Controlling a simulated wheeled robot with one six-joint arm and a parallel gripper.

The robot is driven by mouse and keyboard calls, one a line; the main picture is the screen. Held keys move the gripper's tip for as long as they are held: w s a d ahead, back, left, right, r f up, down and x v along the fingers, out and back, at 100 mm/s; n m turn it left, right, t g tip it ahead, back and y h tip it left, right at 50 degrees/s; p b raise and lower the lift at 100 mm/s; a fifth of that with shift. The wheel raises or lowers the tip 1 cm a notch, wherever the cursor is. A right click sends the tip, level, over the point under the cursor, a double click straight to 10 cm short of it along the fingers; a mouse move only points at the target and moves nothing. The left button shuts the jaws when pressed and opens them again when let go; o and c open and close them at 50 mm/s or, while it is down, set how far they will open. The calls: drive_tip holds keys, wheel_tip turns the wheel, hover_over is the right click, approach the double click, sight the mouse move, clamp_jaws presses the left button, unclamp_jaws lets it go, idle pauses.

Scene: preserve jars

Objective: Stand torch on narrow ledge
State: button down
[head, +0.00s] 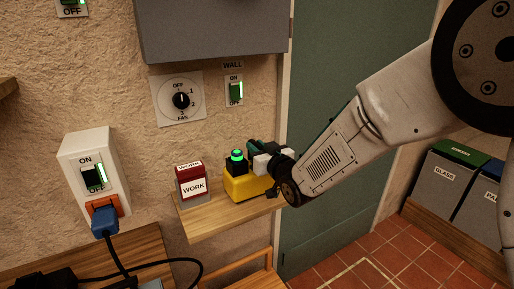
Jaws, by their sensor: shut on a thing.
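The narrow wooden ledge (213,222) juts from the wall in the middle of the head view. My gripper (262,152) is over its right end, beside and partly in front of a yellow box with a glowing green button (242,188). My gripper is shut on a small dark green thing (254,144), seemingly the torch, of which only a little shows. The rest is hidden by the jaws and wrist. I cannot tell whether it touches the box or the ledge, or how it is tilted.
A red-topped WORK box (193,186) stands on the ledge's left part. A grey cabinet (212,28) hangs above, with a fan dial (180,100) and a wall switch (235,93) below it. A white switch box (92,165) with a blue plug (104,222) is at left.

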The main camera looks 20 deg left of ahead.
drive_tip(key=shift+r, duration=0.1)
drive_tip(key=c, duration=1.3)
unclamp_jaws()
drive_tip(key=shift+o, duration=0.2)
drive_tip(key=v, duration=1.2)
drive_tip(key=d+r+m+g+h, duration=0.1)
drive_tip(key=d+m+h, duration=0.15)
drive_tip(key=d, duration=0.55)
drive_tip(key=s+d+r+m+h, duration=0.15)
drive_tip(key=d+h, duration=0.25)
drive_tip(key=d, duration=0.5)
drive_tip(key=d+r+m+g+h, duration=0.15)
drive_tip(key=d+h, duration=0.25)
drive_tip(key=d, duration=0.4)
drive_tip(key=s+d+m+g+h, duration=0.1)
drive_tip(key=s+d+g, duration=0.1)
drive_tip(key=s+d, duration=0.3)
drive_tip(key=s+d+m+g+h, duration=0.1)
drive_tip(key=s+d+g, duration=0.2)
drive_tip(key=s, duration=0.9)
drive_tip(key=s+d+r+m+g+h, duration=0.1)
drive_tip(key=s+d+m+g, duration=0.1)
drive_tip(key=s+d, duration=0.6)
drive_tip(key=shift+s+g, duration=0.45)
drive_tip(key=shift+s, duration=0.4)
